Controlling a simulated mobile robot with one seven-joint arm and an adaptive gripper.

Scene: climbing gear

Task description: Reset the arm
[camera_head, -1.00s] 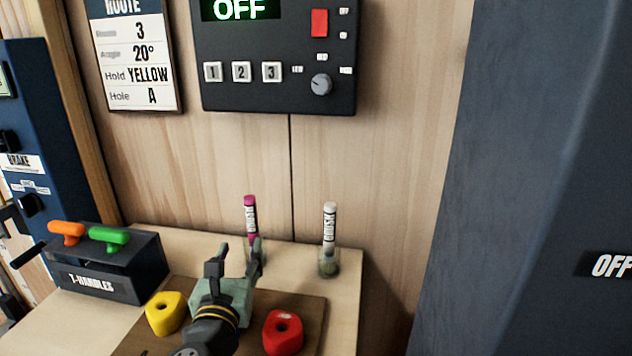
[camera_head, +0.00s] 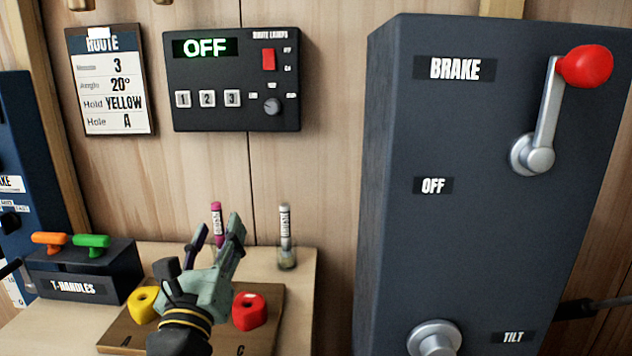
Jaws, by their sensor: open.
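My gripper (camera_head: 217,228) is raised above the wooden board on the table, its two fingers spread and pointing up and away toward the wall. My wrist, with a yellow band, is at the bottom of the picture between a yellow hold (camera_head: 143,305) and a red hold (camera_head: 249,311). Both holds sit on the board (camera_head: 262,335). A pink-capped brush (camera_head: 216,216) stands behind the fingers, partly hidden by them. A white-capped brush (camera_head: 285,226) stands in a small clear holder to the right of my gripper.
A T-handles box (camera_head: 85,275) with orange and green handles stands at left. A tall dark brake cabinet (camera_head: 440,240) with a red-knobbed lever (camera_head: 585,66) fills the right. On the wall hang a route card (camera_head: 108,80) and a lamp panel (camera_head: 236,80) reading OFF.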

